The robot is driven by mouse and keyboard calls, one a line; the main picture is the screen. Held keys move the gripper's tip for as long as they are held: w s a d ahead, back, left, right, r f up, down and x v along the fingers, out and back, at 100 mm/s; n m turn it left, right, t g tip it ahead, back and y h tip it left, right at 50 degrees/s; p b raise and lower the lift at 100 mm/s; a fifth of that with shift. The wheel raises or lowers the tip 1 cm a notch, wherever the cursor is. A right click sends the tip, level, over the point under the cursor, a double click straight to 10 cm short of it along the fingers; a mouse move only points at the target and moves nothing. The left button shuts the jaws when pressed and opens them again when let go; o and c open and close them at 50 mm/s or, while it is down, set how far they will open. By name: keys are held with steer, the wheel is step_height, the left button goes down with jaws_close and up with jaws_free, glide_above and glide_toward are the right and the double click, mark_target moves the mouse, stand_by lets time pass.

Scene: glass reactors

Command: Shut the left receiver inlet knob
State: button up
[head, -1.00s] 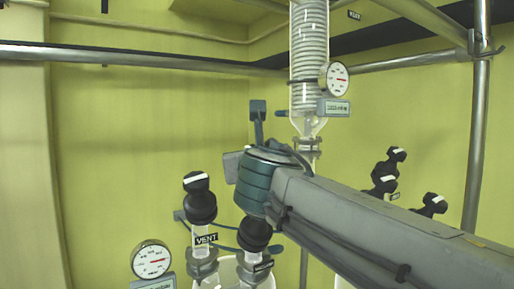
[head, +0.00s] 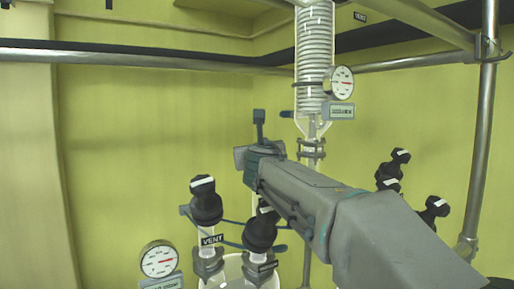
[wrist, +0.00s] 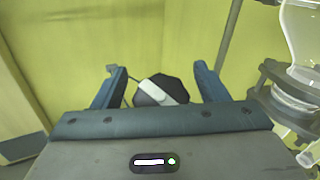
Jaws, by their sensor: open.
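In the wrist view my gripper (wrist: 160,68) is open, with one blue finger on each side and nothing held. A black knob with a white stripe (wrist: 162,90) shows between the fingers, its lower part hidden by the gripper body. I cannot tell for certain whether it is the left receiver inlet knob.
A glass condenser coil (head: 314,50) with a gauge (head: 341,82) hangs beyond my arm. Its clamped joint (head: 311,149) is close by. Several black knobs (head: 433,207) stand at the right. Another gauge (head: 158,261) is at lower left. A steel rail (head: 150,58) crosses the back wall.

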steer(key=shift+w, duration=0.1)
steer(key=c, duration=1)
steer(key=shift+f+m+h, duration=0.1)
steer(key=shift+m+h, duration=0.2)
steer(key=shift+m, duration=0.1)
steer(key=shift+b, duration=0.45)
steer(key=m+h+b, duration=0.1)
steer(key=m+h, duration=0.2)
steer(key=shift+d, duration=0.15)
steer(key=shift+d+m+g+h+p, duration=0.15)
steer(key=shift+m+g+h+p, duration=0.1)
steer(key=shift+m+h, duration=0.9)
steer(key=shift+d+m+g+h+p, duration=0.15)
steer(key=shift+m+g+h, duration=0.1)
steer(key=shift+m+h, duration=0.9)
